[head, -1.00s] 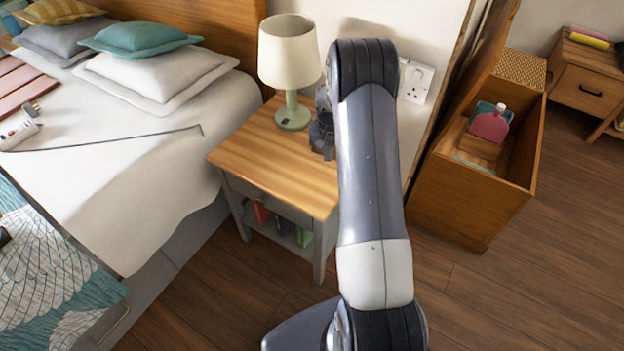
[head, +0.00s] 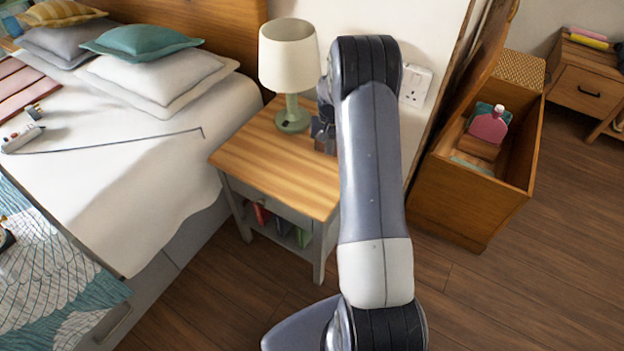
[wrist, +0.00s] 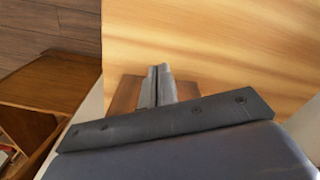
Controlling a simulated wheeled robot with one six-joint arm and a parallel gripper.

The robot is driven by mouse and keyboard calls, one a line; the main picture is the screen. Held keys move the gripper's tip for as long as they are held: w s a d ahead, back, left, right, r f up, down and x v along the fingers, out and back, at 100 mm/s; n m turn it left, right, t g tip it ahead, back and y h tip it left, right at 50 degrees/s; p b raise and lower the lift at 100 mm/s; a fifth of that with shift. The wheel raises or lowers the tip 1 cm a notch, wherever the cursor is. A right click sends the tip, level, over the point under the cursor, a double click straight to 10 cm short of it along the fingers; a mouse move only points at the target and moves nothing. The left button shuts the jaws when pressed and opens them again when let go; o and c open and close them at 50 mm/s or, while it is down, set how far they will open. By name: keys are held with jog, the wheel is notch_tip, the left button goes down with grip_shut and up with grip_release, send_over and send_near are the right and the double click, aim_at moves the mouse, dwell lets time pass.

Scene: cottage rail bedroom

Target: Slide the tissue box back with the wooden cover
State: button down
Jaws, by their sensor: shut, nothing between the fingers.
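A small dark brown wooden block, which looks like the wooden cover of the tissue box, shows on both sides of my fingers in the wrist view (wrist: 126,94). It rests on the light striped wooden top of the nightstand (head: 270,165). My gripper (wrist: 160,72) is shut and empty, its fingers overlapping the brown block in the picture; I cannot tell whether they touch it. In the head view my gripper (head: 321,133) is beside the lamp, partly behind my arm, which hides most of the block.
A green lamp with a cream shade (head: 290,60) stands at the nightstand's back. The bed (head: 150,200) is left, the wall socket (head: 414,84) behind. An open wooden chest (head: 465,205) holding a pink bottle (head: 488,126) stands right. The nightstand's front top is clear.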

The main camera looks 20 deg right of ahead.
notch_tip(320, 180, up, 7)
jog(key=s+a+p, duration=0.2)
jog(key=p, duration=0.1)
jog(key=shift+p, duration=0.3)
jog(key=shift+f, duration=0.1)
jog(key=f+b, duration=0.1)
jog(key=f, duration=0.1)
jog(key=w+d+f+b, duration=0.1)
jog(key=f+b, duration=0.1)
jog(key=f, duration=0.1)
jog(key=w+d+f+b, duration=0.1)
jog(key=f, duration=0.2)
jog(key=shift+w+d+f+b, duration=0.2)
jog(key=shift+b, duration=0.2)
